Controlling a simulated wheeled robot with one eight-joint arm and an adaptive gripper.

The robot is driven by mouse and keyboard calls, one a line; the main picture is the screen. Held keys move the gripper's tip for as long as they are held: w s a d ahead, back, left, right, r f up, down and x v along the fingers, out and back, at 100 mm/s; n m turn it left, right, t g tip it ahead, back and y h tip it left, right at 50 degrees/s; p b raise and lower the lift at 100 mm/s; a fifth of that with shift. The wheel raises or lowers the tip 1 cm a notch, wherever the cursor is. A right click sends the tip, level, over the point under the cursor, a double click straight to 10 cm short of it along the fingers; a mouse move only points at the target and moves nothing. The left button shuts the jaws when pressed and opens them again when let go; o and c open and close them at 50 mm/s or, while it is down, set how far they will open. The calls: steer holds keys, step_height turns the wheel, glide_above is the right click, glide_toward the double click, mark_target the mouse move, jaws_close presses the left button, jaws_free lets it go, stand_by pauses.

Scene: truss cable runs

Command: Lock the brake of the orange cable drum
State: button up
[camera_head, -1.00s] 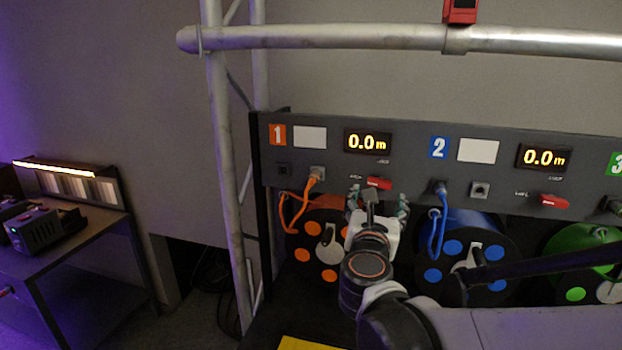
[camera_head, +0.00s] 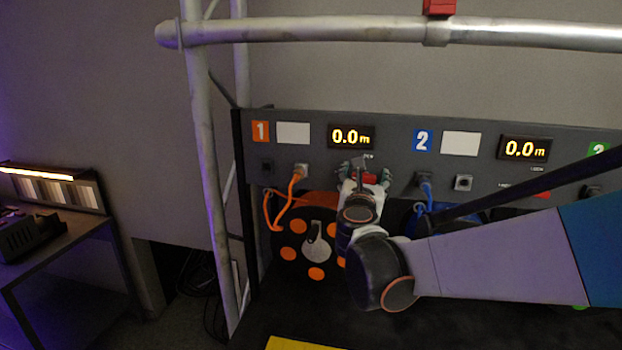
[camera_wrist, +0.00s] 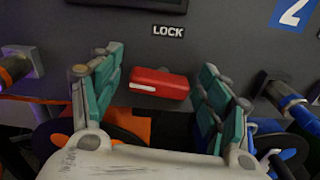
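The orange cable drum (camera_head: 290,254) sits under the panel section marked 1, with a grey crank on its black face and an orange cable (camera_head: 268,207) running up to a socket. Its brake lever, a red handle with a white mark (camera_wrist: 160,84), lies nearly level below the LOCK label (camera_wrist: 168,31) in the wrist view. In the head view the brake lever is partly hidden by my gripper (camera_head: 366,176). My gripper is open, its teal-padded fingers to the left and right of the red lever, with gaps visible on both sides. The wrist view also shows my gripper (camera_wrist: 158,95).
A blue drum (camera_head: 462,216) and its blue cable (camera_head: 424,190) are close to the right of my gripper. A truss upright (camera_head: 207,150) stands left of the panel (camera_head: 300,160). A side table (camera_head: 60,236) is at the far left.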

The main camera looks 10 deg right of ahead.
steer(key=c, duration=1)
steer(key=shift+m, duration=0.4)
steer(key=m, duration=0.3)
steer(key=shift+p, duration=0.35)
steer(key=m, duration=0.4)
steer(key=shift+d, duration=0.2)
steer(key=m, duration=0.5)
steer(key=shift+s+d+p, duration=0.1)
steer(key=shift+p, duration=0.25)
steer(key=shift+f+m, duration=0.1)
steer(key=shift+m, duration=1.7)
